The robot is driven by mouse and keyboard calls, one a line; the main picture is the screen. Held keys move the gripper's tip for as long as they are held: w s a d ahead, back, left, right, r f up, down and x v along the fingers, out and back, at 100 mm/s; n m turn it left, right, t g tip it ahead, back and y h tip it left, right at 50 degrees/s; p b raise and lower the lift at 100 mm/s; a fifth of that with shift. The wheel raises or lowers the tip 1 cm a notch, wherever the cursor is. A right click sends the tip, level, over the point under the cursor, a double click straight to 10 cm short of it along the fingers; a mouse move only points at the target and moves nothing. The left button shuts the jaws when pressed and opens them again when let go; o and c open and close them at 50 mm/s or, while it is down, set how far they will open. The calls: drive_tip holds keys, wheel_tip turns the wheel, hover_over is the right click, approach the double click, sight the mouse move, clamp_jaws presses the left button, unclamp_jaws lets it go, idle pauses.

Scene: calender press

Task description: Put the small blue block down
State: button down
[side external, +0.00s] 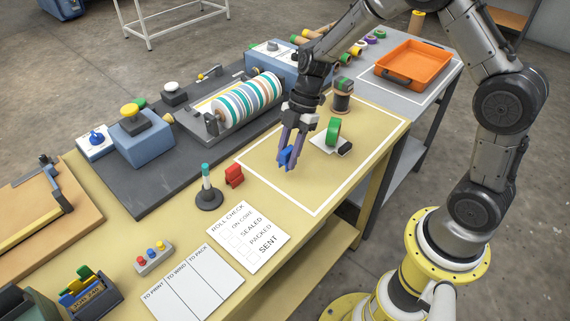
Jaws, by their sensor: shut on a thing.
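The small blue block (285,155) is between the purple fingers of my gripper (287,162). My gripper is shut on it, and the fingers partly hide it. The gripper points down over the left part of the white-outlined area on the yellow table (310,192). I cannot tell whether the block touches the table or is held just above it.
A green roll (333,131) stands on a white sheet right of my gripper, beside a small black item (345,149). A dark spool (342,95) stands behind. A red block (234,176) and a teal-topped stand (207,190) are left. The outlined area's front is clear.

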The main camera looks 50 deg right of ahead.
sight(285, 176)
drive_tip(key=shift+w+f, duration=0.3)
drive_tip(key=shift+f, duration=1.7)
drive_tip(key=shift+f, duration=0.1)
drive_tip(key=c, duration=0.6)
unclamp_jaws()
